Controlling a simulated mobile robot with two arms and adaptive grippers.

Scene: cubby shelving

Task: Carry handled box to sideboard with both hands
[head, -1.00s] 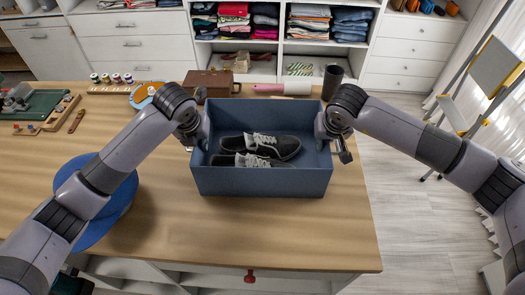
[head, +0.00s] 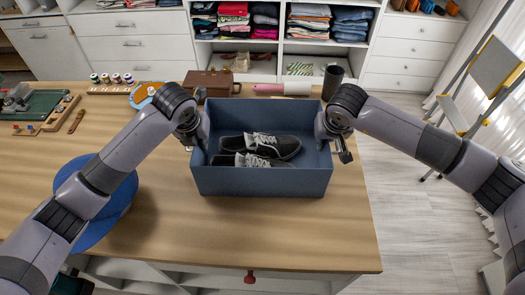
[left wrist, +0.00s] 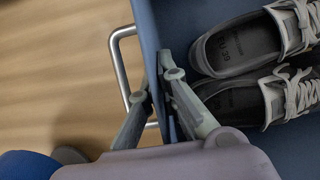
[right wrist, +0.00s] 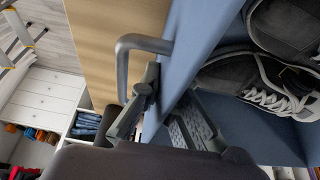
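The handled box (head: 262,181) is blue and open-topped, with a pair of dark grey shoes (head: 260,146) inside. It appears to rest level on the wooden table. My left gripper (head: 199,142) is at its left wall; in the left wrist view its fingers (left wrist: 165,95) sit on both sides of the wall (left wrist: 150,30), beside a metal handle (left wrist: 120,62). My right gripper (head: 328,137) is at the right wall; in the right wrist view its fingers (right wrist: 168,100) straddle that wall (right wrist: 196,35) beside a grey handle (right wrist: 122,60). Both look shut on the walls. I cannot tell which furniture is the sideboard.
A blue round object (head: 110,215) lies left on the table (head: 240,235). Behind the box are a brown case (head: 211,82), a pink-and-white roller-like item (head: 283,89) and a dark cup (head: 332,80). Drawer units and shelves line the back.

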